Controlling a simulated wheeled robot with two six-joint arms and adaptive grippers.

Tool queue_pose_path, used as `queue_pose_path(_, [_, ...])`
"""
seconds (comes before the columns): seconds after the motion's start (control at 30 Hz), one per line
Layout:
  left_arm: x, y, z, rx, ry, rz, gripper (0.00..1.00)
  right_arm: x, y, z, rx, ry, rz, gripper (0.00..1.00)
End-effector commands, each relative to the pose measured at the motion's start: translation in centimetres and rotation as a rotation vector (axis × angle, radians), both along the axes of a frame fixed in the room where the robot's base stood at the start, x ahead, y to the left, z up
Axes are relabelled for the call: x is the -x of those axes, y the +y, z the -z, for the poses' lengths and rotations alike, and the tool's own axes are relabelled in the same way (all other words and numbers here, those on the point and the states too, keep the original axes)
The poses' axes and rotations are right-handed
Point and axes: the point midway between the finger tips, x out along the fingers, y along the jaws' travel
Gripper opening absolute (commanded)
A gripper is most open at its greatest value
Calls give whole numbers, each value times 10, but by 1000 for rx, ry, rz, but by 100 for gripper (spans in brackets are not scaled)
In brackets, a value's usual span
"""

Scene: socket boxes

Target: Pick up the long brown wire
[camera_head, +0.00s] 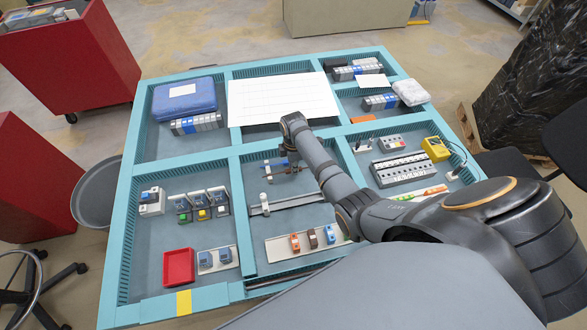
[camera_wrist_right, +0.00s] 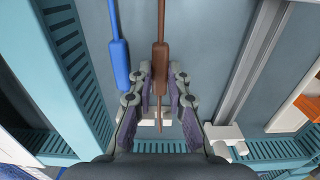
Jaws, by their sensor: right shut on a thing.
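The brown wire (camera_wrist_right: 160,60) runs down from the top of the right wrist view, with a thicker brown end section between my right fingers. My right gripper (camera_wrist_right: 160,78) is shut on this section, and a thin brown end extends past the fingers. In the head view my right gripper (camera_head: 280,165) is low over the middle of the panel, partly hidden by its own arm. My left gripper is not in view.
A blue wire (camera_wrist_right: 119,55) lies close beside the fingers, to the left. A grey rail (camera_wrist_right: 246,62) is to the right. The teal frame (camera_head: 232,190) has slotted walls around the compartments. A red tray (camera_head: 178,267) stands at lower left.

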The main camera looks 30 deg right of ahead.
Motion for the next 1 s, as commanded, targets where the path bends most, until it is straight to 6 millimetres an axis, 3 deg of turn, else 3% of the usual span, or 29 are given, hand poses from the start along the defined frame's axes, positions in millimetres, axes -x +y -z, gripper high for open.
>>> queue_pose_path(0.13, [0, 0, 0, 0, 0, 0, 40, 2, -2, -25, 2, -5, 1, 0])
queue_pose_path(0.43, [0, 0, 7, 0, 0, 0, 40, 50, -15, -80, 4, -3, -1, 0])
queue_pose_path(0.73, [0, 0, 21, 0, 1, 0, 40, 112, -32, -107, 5, 0, -2, 0])
queue_pose_path(1.0, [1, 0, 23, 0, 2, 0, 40, 134, -37, -119, 2, 1, -1, 0])
